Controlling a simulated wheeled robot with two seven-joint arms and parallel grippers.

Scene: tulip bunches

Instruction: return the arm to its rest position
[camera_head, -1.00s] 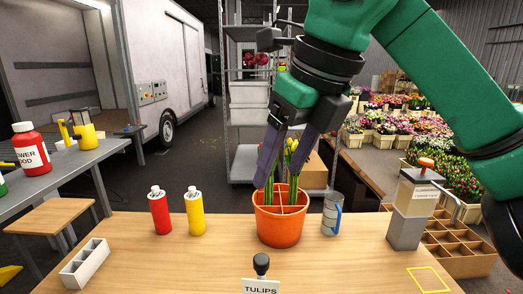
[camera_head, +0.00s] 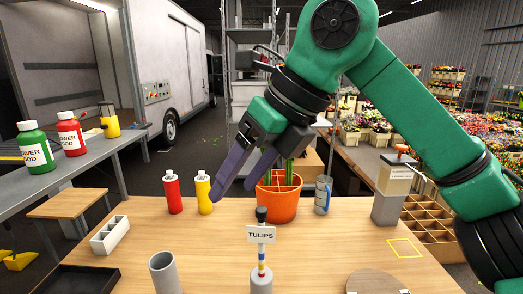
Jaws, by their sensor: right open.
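My right gripper (camera_head: 234,186) is in the camera_head view, with its arm reaching in from the right. Its two dark fingers are apart with nothing between them, pointing down and left. The fingertips are in front and to the left of the orange pot (camera_head: 277,207). The pot stands on the wooden table (camera_head: 330,255) with green tulip stems (camera_head: 289,174) upright in it. The blooms are hidden behind my gripper. My left gripper is not in view.
A red bottle (camera_head: 173,194) and a yellow bottle (camera_head: 204,193) stand left of the pot. A TULIPS sign (camera_head: 261,235) stands in front of it. A grey cylinder (camera_head: 165,272) stands front left.

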